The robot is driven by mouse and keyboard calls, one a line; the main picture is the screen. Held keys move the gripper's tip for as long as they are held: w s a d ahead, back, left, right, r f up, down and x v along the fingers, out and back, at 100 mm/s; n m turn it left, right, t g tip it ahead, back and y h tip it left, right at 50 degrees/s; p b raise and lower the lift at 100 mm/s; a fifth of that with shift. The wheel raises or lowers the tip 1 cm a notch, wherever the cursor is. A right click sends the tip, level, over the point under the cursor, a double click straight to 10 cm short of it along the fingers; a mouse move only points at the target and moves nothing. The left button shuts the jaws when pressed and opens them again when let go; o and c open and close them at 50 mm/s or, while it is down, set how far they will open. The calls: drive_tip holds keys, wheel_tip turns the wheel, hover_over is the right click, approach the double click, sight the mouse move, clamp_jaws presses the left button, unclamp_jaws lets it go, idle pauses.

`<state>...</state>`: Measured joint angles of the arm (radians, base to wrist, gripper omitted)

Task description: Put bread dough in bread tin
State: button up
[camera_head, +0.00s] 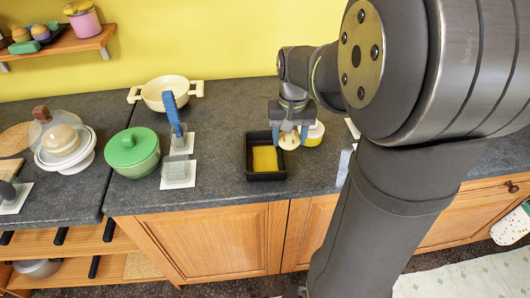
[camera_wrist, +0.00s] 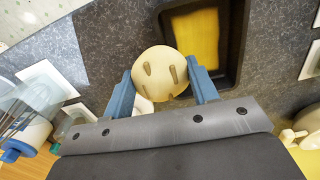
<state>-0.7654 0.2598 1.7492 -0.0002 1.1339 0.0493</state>
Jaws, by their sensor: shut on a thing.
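The bread dough (camera_wrist: 158,72) is a pale round ball with slits on top. My gripper (camera_wrist: 160,88) is shut on it, one blue finger on each side. In the head view, the dough (camera_head: 289,142) shows between the fingers of my gripper (camera_head: 290,132), at the right edge of the bread tin. The bread tin (camera_head: 266,175) is a black rectangular tin with a yellow inside bottom, on the dark counter. The wrist view shows the tin (camera_wrist: 240,42) just beside the dough, up and to the right. The height of the dough above the counter is hard to tell.
A yellow-and-white round container (camera_head: 315,134) stands just right of the gripper. The counter (camera_head: 222,140) is bare between these and the tin.

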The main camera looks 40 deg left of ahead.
hover_over(265, 159)
wheel_tip(265, 159, down, 4)
drive_tip(key=shift+s+d, duration=0.1)
drive_tip(key=shift+f, duration=2.05)
drive_tip(key=o, duration=0.7)
drive_tip(key=shift+f, duration=0.1)
drive_tip(key=shift+o, duration=0.3)
wheel_tip(265, 159, up, 12)
